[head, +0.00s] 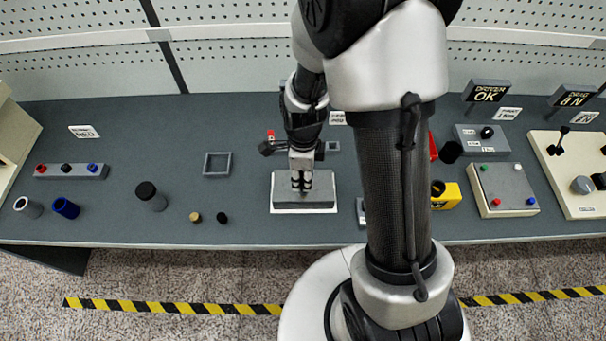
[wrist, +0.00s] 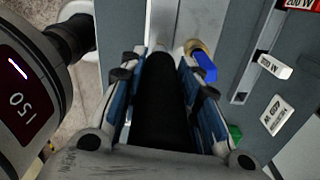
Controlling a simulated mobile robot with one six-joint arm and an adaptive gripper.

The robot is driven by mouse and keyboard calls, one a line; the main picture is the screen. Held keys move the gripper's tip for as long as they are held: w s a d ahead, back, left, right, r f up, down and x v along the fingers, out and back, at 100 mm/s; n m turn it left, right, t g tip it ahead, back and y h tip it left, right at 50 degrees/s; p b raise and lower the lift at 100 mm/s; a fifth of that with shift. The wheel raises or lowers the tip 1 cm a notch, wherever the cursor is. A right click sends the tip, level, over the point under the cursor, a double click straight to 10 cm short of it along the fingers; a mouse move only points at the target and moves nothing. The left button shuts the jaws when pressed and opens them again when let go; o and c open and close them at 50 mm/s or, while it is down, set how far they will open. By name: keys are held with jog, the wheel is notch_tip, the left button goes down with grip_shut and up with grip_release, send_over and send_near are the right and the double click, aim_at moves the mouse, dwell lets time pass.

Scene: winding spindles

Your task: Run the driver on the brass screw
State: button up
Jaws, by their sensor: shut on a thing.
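In the head view my gripper (head: 301,178) points down over a grey block (head: 318,199) on a white base plate. In the wrist view my gripper (wrist: 160,85) is shut on a dark, rod-like tool (wrist: 161,100), seemingly the driver, which lies between its blue-padded fingers. A small brass-coloured round piece (wrist: 195,46) shows just right of the tool's far end, with a blue piece (wrist: 206,68) beside it. I cannot tell whether it is the brass screw or whether the tool touches it. In the head view the arm and gripper hide much of the block's top.
A brass-coloured cap (head: 195,217) and a black cap (head: 222,218) stand left of the block. A square frame (head: 217,164) lies behind them. A yellow holder (head: 447,196) and a button box (head: 502,189) stand right. A display (head: 487,93) reads OK.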

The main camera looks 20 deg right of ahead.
notch_tip(320, 180, up, 6)
jog(key=p, duration=0.4)
jog(key=shift+r, duration=0.2)
